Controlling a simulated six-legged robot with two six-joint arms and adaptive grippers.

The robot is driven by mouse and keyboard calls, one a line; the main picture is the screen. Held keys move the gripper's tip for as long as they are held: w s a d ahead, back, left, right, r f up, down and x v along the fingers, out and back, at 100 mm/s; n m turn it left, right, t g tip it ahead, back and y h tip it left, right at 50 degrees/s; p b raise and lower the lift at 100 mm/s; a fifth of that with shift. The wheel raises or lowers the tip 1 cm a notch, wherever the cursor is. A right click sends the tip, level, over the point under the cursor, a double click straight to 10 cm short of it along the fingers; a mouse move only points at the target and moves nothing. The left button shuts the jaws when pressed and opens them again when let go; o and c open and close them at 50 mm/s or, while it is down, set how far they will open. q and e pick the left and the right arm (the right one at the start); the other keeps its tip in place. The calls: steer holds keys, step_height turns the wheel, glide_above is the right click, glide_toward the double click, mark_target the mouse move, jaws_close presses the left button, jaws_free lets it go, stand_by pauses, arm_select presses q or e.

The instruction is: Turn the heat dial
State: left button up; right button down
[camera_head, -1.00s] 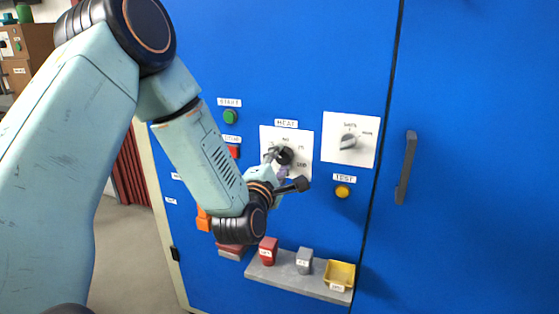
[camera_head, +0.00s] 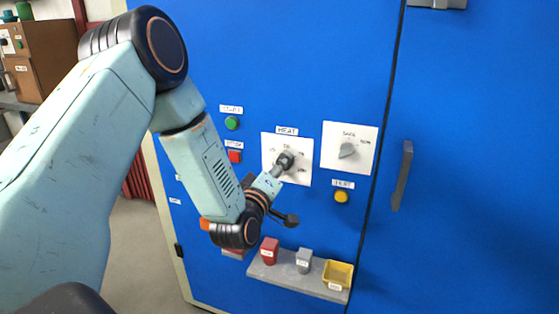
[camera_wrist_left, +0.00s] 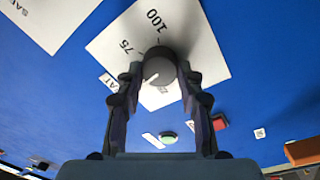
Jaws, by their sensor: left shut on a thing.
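The heat dial is a dark round knob on a white plate (camera_head: 303,174) under the HEAT label on the blue cabinet. My left gripper (camera_head: 284,163) is at the dial in the head view and covers much of it. In the left wrist view the heat dial (camera_wrist_left: 158,67) sits between the two fingers of my left gripper (camera_wrist_left: 157,76), which are shut on its sides. A white mark on the knob shows there, with the printed numbers 75 and 100 beside it. My right gripper is not in view.
A second white plate with a grey knob (camera_head: 347,150) is to the right. A green button (camera_head: 232,123), red button (camera_head: 235,156) and yellow button (camera_head: 341,196) are nearby. Below is a shelf (camera_head: 270,274) with small blocks and a yellow bin (camera_head: 338,273). A grey handle (camera_head: 402,176) is at right.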

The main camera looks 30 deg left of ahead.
arm_select(q)
steer(key=shift+d+r+m+g+h+p, duration=0.1)
steer(key=shift+m+g+h+p, duration=0.1)
steer(key=shift+m+p, duration=2.7)
steer(key=shift+d+r+m+g+h+p, duration=0.15)
steer(key=shift+m+p, duration=1.6)
steer(key=shift+m, duration=2.15)
steer(key=shift+a+f+m, duration=0.1)
steer(key=shift+f+m, duration=0.05)
steer(key=shift+m, duration=0.15)
steer(key=o, duration=1.2)
steer(key=shift+c, duration=0.2)
steer(key=s+d, duration=0.2)
steer(key=s, duration=1)
